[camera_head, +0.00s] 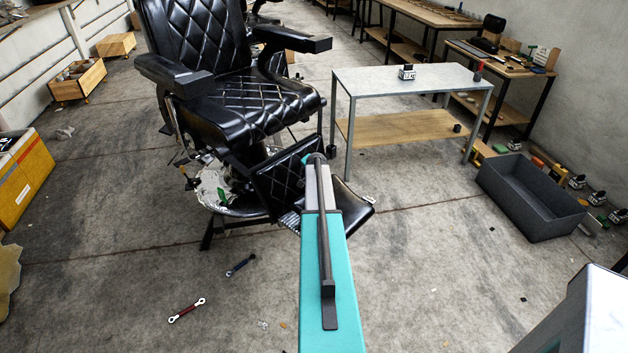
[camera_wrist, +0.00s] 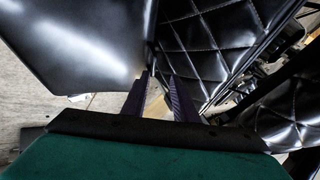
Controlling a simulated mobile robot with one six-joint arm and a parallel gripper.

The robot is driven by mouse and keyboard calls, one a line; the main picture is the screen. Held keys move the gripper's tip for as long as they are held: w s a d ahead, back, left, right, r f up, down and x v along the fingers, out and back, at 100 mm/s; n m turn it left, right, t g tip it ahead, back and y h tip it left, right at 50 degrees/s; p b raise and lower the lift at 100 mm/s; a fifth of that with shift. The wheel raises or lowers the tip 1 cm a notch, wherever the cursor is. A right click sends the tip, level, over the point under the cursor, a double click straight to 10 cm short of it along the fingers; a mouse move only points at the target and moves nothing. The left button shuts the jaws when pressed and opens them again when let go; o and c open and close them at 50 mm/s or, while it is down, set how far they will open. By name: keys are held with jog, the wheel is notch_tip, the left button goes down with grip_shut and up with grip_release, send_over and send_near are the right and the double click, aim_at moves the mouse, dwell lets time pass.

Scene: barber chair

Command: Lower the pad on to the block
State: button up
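The barber chair's lower end has a quilted black panel (camera_head: 283,182) and a smooth black pad (camera_head: 352,207), partly behind my arm in the head view. In the wrist view the smooth pad (camera_wrist: 85,40) fills the upper left and the quilted panel (camera_wrist: 205,45) the upper middle. My gripper (camera_wrist: 158,77) has its two dark fingers apart, with their tips close to the seam between the two. Contact cannot be told. A tan patch shows between the fingers; I cannot tell whether it is the block. No block is clearly identifiable.
The black chair seat (camera_head: 240,105) is above and behind. A red wrench (camera_head: 187,311) and a blue wrench (camera_head: 240,265) lie on the floor at the left.

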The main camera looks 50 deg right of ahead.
jog(key=b+v, duration=0.1)
jog(key=v, duration=0.5)
jog(key=shift+s, duration=0.15)
dwell(0.5)
